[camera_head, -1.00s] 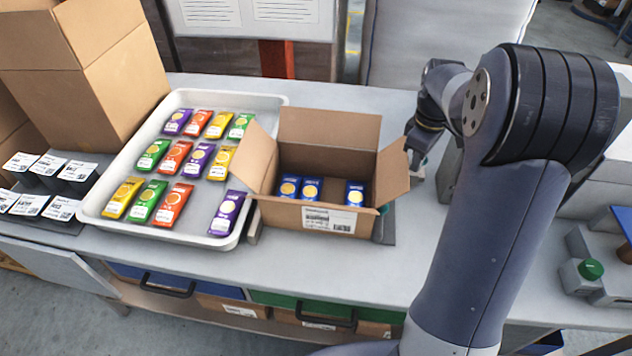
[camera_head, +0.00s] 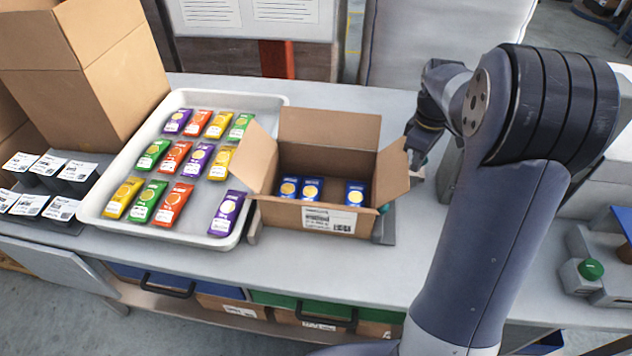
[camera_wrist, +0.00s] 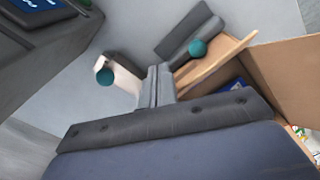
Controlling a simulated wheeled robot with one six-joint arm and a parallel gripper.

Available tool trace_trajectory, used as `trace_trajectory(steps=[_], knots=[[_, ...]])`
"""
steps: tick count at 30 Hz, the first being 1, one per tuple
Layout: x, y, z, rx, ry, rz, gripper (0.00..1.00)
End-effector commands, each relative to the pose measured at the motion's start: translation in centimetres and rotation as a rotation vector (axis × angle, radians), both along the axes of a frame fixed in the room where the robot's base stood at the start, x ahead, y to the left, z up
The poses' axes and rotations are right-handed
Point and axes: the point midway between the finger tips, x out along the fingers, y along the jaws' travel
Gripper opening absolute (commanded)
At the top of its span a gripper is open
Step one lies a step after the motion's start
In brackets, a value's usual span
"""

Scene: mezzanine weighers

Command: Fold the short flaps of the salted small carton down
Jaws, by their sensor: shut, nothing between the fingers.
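The small carton (camera_head: 292,213) stands open on the bench with several blue packs (camera_head: 311,189) inside. Its left short flap (camera_head: 254,157) stands up, leaning outward. Its right short flap (camera_head: 393,171) also sticks up and outward. The back long flap (camera_head: 329,128) stands upright. My gripper (camera_head: 415,168) is shut and empty, just right of the right short flap. In the wrist view the shut fingers (camera_wrist: 160,84) are beside the cardboard flap (camera_wrist: 215,62); whether they touch it I cannot tell.
A white tray (camera_head: 92,213) with several coloured bars lies left of the carton. A tall brown box (camera_head: 125,85) and labelled dark blocks (camera_head: 30,205) are farther left. A green button (camera_head: 590,269) is at the right. Bare bench lies in front of the carton.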

Motion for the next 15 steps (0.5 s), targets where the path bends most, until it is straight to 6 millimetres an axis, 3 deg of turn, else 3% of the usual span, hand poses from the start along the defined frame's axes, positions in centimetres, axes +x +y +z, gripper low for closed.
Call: trace_trajectory(steps=[8,15], knots=[[0.0,0.1,0.0,0.000,0.000,0.000,0.00],[0.5,2.3,0.8,0.000,0.000,0.003,0.00]])
